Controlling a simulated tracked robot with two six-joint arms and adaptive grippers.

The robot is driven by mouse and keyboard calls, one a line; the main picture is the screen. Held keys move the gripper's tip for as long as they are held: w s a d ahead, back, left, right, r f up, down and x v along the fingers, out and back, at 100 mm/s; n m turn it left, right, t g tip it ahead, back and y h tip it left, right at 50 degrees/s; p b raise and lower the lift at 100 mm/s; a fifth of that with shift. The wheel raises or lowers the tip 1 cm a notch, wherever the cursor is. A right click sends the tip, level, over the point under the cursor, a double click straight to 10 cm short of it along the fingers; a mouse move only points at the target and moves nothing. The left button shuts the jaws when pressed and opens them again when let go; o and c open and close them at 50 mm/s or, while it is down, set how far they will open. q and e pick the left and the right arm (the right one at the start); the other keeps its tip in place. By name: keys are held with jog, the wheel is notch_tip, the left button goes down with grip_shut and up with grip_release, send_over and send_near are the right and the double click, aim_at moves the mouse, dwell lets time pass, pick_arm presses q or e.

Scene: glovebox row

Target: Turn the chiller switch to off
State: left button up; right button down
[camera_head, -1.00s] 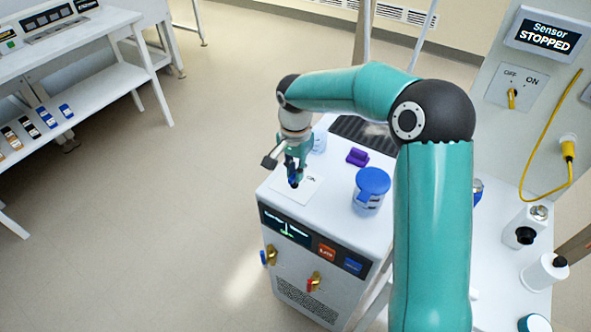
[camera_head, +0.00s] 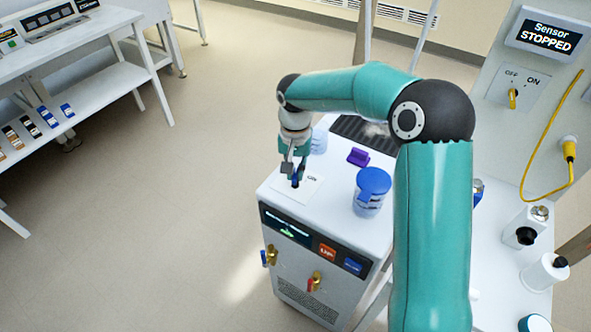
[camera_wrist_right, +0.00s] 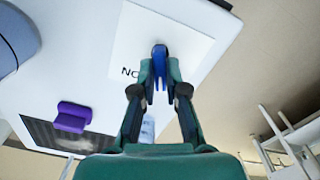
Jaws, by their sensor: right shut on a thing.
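The chiller (camera_head: 335,228) is a white box with a dark front display. On its top is a white switch plate (camera_head: 314,188) with a small dark blue switch knob (camera_head: 295,183). I cannot read the knob's exact setting. My left gripper is not in view.
A blue-lidded jar (camera_head: 371,190) and a purple object (camera_head: 358,157) stand on the chiller top near my right arm. A wall panel (camera_head: 540,75) with a yellow switch and cable is at the right. A shelved bench (camera_head: 90,80) is at the left; the floor between is clear.

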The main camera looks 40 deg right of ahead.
aim_at(295, 173)
jog(key=shift+n, duration=0.5)
jog(key=shift+w, duration=0.1)
jog(key=c, duration=1.2)
grip_release()
notch_tip(295, 173, up, 12)
